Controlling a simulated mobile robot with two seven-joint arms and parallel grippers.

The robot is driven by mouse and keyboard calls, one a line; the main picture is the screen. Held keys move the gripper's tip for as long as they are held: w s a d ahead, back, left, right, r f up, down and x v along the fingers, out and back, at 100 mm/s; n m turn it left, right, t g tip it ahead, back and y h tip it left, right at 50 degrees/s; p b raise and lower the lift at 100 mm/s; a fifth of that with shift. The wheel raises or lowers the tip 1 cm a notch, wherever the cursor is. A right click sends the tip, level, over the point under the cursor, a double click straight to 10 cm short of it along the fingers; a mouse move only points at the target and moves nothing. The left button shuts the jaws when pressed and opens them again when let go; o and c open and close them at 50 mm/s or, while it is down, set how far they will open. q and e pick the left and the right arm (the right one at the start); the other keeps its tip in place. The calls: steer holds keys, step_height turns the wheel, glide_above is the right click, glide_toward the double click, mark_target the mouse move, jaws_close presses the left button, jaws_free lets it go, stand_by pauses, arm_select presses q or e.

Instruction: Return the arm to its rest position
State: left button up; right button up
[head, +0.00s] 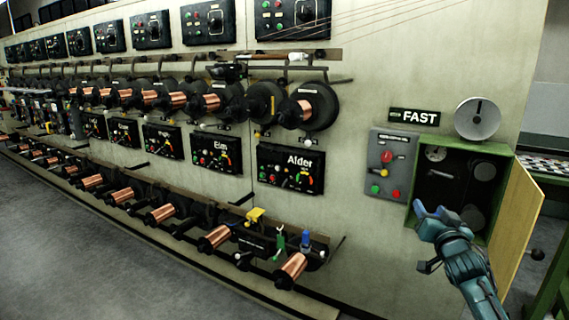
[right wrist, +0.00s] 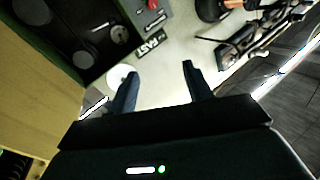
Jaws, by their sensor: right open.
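My right gripper (head: 436,216) is at the right of the head view, in front of the lower part of an open green cabinet (head: 508,196). In the right wrist view its two dark fingers (right wrist: 160,88) are apart, with nothing between them but the pale wall behind. The forearm comes in from the lower right. The cabinet's yellowish door (head: 518,215) is swung open to the right of the gripper, and it fills the left of the wrist view (right wrist: 38,95). My left gripper is not in view.
A grey control box (head: 377,192) with a red knob is left of the cabinet, under a FAST sign (head: 420,117). Copper spools (head: 292,268) and panels such as Alder (head: 291,169) line the wall leftward. The floor (head: 110,255) at left is clear.

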steer(key=s+a+f+n+g+y, duration=0.2)
steer(key=s+a+f+n, duration=0.2)
steer(key=s+a+f, duration=0.55)
steer(key=s+a+f+n+g+y, duration=0.1)
steer(key=s+a+f+n+g, duration=0.45)
steer(key=f, duration=0.85)
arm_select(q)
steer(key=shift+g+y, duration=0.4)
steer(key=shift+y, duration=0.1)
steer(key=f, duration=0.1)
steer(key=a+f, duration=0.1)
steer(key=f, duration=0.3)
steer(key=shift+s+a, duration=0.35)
arm_select(e)
steer(key=s+a+f, duration=0.2)
steer(key=s, duration=0.6)
steer(key=s+a+f+m+y, duration=0.1)
steer(key=s+a+f, duration=0.1)
steer(key=s, duration=0.6)
steer(key=s+a+f+m+y, duration=0.1)
steer(key=s+a+f, duration=0.1)
steer(key=s, duration=0.6)
steer(key=shift+s+a+g, duration=0.3)
steer(key=shift+g, duration=0.05)
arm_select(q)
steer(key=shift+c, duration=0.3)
arm_select(e)
steer(key=shift+c, duration=0.2)
